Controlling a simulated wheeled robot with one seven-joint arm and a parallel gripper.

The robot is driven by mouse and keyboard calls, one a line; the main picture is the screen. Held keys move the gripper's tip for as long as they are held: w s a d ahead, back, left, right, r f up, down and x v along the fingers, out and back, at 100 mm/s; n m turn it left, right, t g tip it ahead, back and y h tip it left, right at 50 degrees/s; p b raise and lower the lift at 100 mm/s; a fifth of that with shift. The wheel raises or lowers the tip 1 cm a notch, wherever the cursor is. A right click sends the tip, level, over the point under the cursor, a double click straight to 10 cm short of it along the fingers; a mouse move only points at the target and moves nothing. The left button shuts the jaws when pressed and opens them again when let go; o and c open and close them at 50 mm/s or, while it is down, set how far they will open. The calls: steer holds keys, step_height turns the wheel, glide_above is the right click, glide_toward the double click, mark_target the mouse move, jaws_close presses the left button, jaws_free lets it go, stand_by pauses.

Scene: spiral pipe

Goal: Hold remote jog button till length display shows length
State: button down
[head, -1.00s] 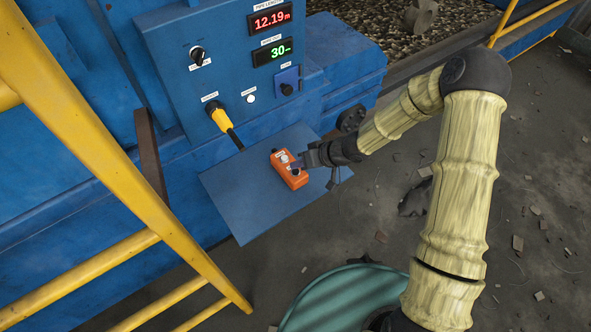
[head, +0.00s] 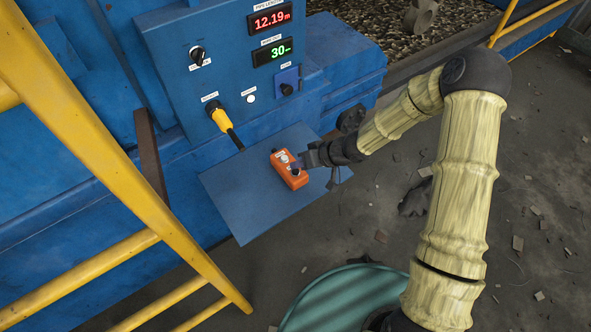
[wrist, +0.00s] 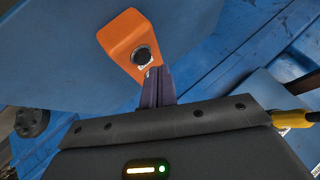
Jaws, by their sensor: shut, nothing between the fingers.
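The orange remote (head: 289,170) lies on the blue shelf (head: 240,205) below the control panel. Its top carries a pale button (head: 284,158) and a darker button. The remote also shows in the wrist view (wrist: 124,38), with a round black button (wrist: 142,54). My gripper (head: 302,165) is shut and empty, reaching in from the right. In the wrist view its fingertips (wrist: 157,75) are at the remote's edge just beside the black button. I cannot tell whether they press a button. The length display (head: 270,20) reads 12.19 m in red.
A second display (head: 272,51) shows 30 in green. The panel has a black knob (head: 197,53), a yellow cable plug (head: 221,119) and a white button (head: 250,99). A yellow railing (head: 110,150) stands at the left. Debris lies on the floor at right.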

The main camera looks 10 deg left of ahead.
steer(key=shift+f, duration=0.1)
steer(key=shift+f, duration=0.3)
steer(key=shift+f, duration=0.4)
stand_by(7.2)
